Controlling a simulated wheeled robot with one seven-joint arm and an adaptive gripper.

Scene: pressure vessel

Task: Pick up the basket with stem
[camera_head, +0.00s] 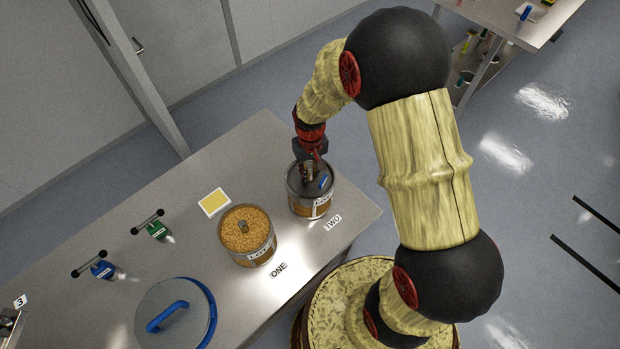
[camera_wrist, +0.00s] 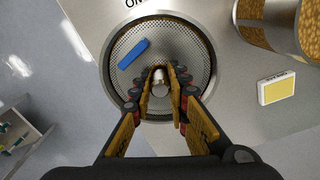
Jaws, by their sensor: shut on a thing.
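A round basket (camera_head: 301,210) with a perforated grey floor stands upright at the right end of the metal table, behind the label TWO. The wrist view looks down on its perforated surface (camera_wrist: 190,52) and pale rim. A small blue piece (camera_wrist: 133,54) lies on that surface, off to one side. A short metal stem (camera_wrist: 158,76) rises at the middle. My gripper (camera_wrist: 160,88) reaches down over the basket with its fingers closed around the stem. The fingers hide part of the stem and the near part of the basket. My gripper also shows in the head view (camera_head: 308,172).
A second basket (camera_head: 247,230), full of golden grain, stands close on the left behind the label ONE. A yellow card (camera_head: 214,202) lies beside it. A grey lid with a blue handle (camera_head: 168,316) and two small handled items, green (camera_head: 157,230) and blue (camera_head: 103,269), are farther left.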

